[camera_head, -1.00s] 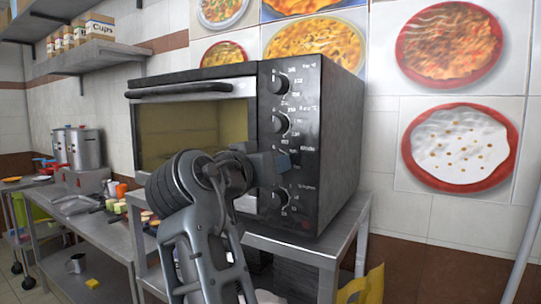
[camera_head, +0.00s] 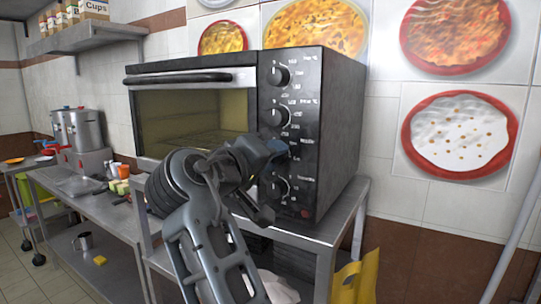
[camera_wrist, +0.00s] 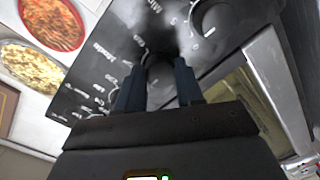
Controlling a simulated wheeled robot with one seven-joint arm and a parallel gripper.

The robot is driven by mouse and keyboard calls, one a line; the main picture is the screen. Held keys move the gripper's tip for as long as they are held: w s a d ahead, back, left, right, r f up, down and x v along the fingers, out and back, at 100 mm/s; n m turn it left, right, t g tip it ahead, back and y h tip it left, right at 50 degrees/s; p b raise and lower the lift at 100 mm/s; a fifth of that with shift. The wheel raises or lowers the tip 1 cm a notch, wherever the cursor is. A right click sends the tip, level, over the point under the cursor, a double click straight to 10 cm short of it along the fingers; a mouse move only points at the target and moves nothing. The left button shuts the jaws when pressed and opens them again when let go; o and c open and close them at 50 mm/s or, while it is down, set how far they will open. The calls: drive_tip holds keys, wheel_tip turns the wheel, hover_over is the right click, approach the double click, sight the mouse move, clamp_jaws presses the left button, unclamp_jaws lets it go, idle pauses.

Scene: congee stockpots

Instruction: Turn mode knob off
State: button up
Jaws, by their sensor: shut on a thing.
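The black toaster oven (camera_head: 338,135) stands on a steel table, its door shut and its control panel facing me. A column of knobs runs down the panel: the top knob (camera_head: 277,76), the second knob (camera_head: 276,116) and the bottom knob (camera_head: 279,188) show. My gripper (camera_head: 280,150) is at the knob between the second and the bottom ones and mostly hides it. In the wrist view, my blue-grey fingers (camera_wrist: 159,85) stand on both sides of this dark mode knob (camera_wrist: 160,72), shut on it. Its pointer angle is too dark to read.
The steel table (camera_head: 330,235) extends a little beyond the oven's right side. Pots (camera_head: 82,128) and small food items stand on the counter at left. A yellow object (camera_head: 357,280) is below at right. Food pictures hang on the tiled wall.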

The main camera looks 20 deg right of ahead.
drive_tip(key=shift+a+n, duration=0.1)
drive_tip(key=shift+n, duration=0.2)
drive_tip(key=o, duration=1)
drive_tip(key=shift+o, duration=0.2)
drive_tip(key=b+v, duration=0.2)
drive_tip(key=v, duration=0.5)
drive_tip(key=shift+s+a, duration=0.25)
drive_tip(key=shift+a, duration=0.05)
drive_tip(key=shift+f, duration=0.15)
